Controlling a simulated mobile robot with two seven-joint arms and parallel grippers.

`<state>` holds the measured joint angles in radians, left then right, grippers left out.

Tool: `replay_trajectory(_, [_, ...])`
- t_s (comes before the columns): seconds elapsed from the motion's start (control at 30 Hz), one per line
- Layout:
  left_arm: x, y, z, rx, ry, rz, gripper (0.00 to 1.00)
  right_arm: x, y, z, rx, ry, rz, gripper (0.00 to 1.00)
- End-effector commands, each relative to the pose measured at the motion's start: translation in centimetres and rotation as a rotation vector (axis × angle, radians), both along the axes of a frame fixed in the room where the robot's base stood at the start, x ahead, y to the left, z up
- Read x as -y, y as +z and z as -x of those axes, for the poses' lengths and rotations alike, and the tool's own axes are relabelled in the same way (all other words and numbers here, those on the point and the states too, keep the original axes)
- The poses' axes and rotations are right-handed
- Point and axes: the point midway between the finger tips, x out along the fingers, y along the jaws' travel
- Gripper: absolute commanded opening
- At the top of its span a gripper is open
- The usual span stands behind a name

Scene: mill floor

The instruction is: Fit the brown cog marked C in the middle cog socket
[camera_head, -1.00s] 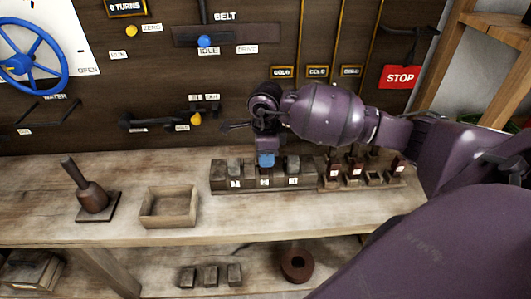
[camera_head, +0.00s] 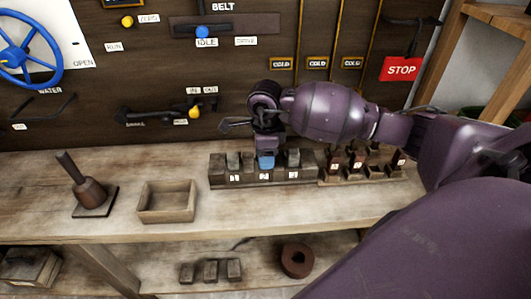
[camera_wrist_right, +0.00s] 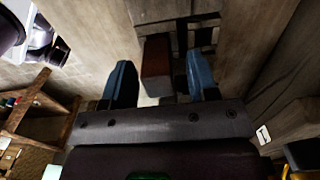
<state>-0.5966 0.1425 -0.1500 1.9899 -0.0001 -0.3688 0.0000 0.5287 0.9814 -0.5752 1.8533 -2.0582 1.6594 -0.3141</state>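My right gripper (camera_head: 266,162) points down over the middle of the dark socket block (camera_head: 216,176) on the bench, with blue fingertips. In the right wrist view its two fingers (camera_wrist_right: 161,85) stand apart. A brown block (camera_wrist_right: 157,58), seemingly the cog, lies between them; a gap shows to its right. Its mark cannot be read, and how it sits in the socket is hidden. In the head view the gripper covers the middle socket. Grey blocks stand on either side, the left one (camera_head: 232,160) and the right one (camera_head: 293,158). My left gripper is out of view.
A cog rack (camera_head: 345,180) with brown labelled cogs (camera_head: 335,162) stands close on the right, partly behind my arm. A wooden tray (camera_head: 167,214) and a mallet-like tool (camera_head: 91,193) stand left. Dark blocks (camera_head: 210,271) and a brown ring (camera_head: 297,260) lie on the lower shelf.

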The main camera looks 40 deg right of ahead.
Motion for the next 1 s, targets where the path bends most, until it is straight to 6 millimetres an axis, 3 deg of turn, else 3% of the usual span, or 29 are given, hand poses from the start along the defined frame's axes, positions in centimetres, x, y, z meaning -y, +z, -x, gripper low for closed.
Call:
replay_trajectory(0.37, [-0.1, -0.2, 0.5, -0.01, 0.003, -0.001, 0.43, 0.0, 0.6, -0.1, 0.002, 0.0, 0.001, 0.55])
replay_trajectory(0.8, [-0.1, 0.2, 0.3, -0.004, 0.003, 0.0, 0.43, 0.1, 7.8, 0.0, 0.003, 0.0, 0.003, 0.55])
replay_trajectory(1.0, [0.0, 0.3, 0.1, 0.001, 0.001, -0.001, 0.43, 0.0, 10.1, 0.0, 0.001, 0.001, 0.001, 0.55])
